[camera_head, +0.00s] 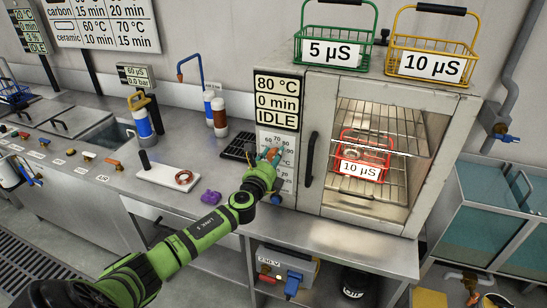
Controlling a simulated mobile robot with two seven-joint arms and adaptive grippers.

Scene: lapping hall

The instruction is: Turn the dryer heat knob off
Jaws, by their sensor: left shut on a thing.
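The dryer (408,224) is a grey metal cabinet on the right of the steel bench. Its display (276,102) reads 80 °C, 0 min, IDLE. Below it is a white knob panel (287,184) with temperature marks such as 60, 70 and 80. My left gripper (270,155) is at this panel, its fingers shut on a small orange-brown part at the dial, which looks like the heat knob (272,152). The fingers and wrist hide most of the knob, so its exact setting cannot be read. My right gripper is not in view.
A red basket (361,168) labelled 10 µS sits inside the dryer. A green basket (335,35) and a yellow basket (432,65) stand on top. A white board with a copper ring (184,177) and a purple object (210,197) lie on the bench left of my arm.

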